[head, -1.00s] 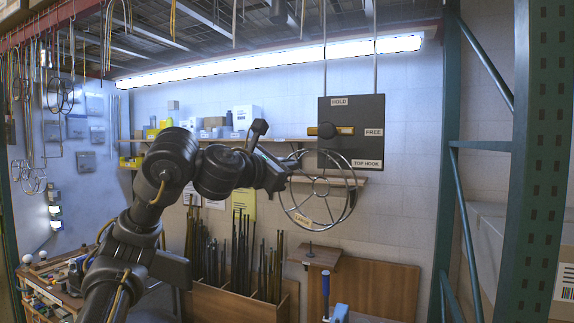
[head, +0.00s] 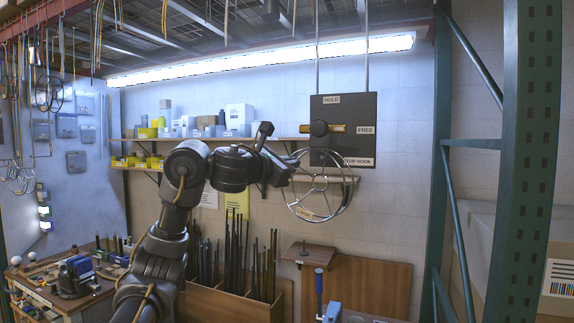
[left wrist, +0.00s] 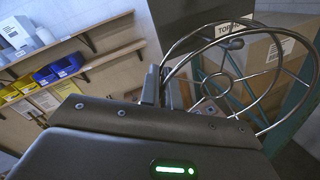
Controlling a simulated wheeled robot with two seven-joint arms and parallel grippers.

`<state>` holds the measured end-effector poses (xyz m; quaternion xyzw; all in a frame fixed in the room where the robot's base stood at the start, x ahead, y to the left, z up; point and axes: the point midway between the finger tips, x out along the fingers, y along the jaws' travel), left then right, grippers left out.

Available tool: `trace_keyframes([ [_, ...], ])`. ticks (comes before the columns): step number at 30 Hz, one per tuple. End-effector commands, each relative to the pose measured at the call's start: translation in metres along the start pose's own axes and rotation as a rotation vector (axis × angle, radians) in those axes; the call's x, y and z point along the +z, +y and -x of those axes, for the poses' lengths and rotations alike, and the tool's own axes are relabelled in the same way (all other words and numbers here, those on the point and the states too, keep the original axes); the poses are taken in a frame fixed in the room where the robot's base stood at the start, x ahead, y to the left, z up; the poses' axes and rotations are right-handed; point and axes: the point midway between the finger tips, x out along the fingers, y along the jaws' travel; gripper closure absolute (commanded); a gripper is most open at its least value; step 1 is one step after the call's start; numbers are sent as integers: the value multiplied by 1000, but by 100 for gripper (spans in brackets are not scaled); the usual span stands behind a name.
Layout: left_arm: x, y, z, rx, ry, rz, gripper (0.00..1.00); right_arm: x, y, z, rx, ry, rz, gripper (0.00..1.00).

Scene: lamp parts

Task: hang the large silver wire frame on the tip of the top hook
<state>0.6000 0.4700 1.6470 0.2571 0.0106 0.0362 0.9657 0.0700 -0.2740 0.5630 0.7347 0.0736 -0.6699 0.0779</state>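The large silver wire frame (head: 320,183) is a spoked wire wheel with a LARGE tag on its lower rim. My left gripper (head: 291,166) is shut on the upper left of its rim and holds it in the air, in front of and just below the dark board. In the left wrist view the wire frame (left wrist: 207,106) extends right from the fingers (left wrist: 160,90). The TOP HOOK label (head: 357,161) is at the board's lower right. A dark hook tip (left wrist: 235,43) shows below that label in the wrist view, near the upper rim; I cannot tell whether they touch. My right gripper is not in view.
The dark board (head: 340,110) hangs on two rods and carries a knob marked HOLD and FREE. Shelves (head: 240,140) run along the wall behind. A wooden bin of dark rods (head: 235,300) stands below. A green rack post (head: 520,170) stands at the right.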

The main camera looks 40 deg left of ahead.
Motion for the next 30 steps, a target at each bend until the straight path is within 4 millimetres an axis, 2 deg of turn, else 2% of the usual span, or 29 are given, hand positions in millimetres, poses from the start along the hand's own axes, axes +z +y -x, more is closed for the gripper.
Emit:
trace_keyframes([
  [15,-10,4,-31,-1,2,1,100,1,-1,-7,-1,-1,0,64],
  [30,-20,1,-39,0,-1,1,100,1,-1,-10,-1,0,0,64],
])
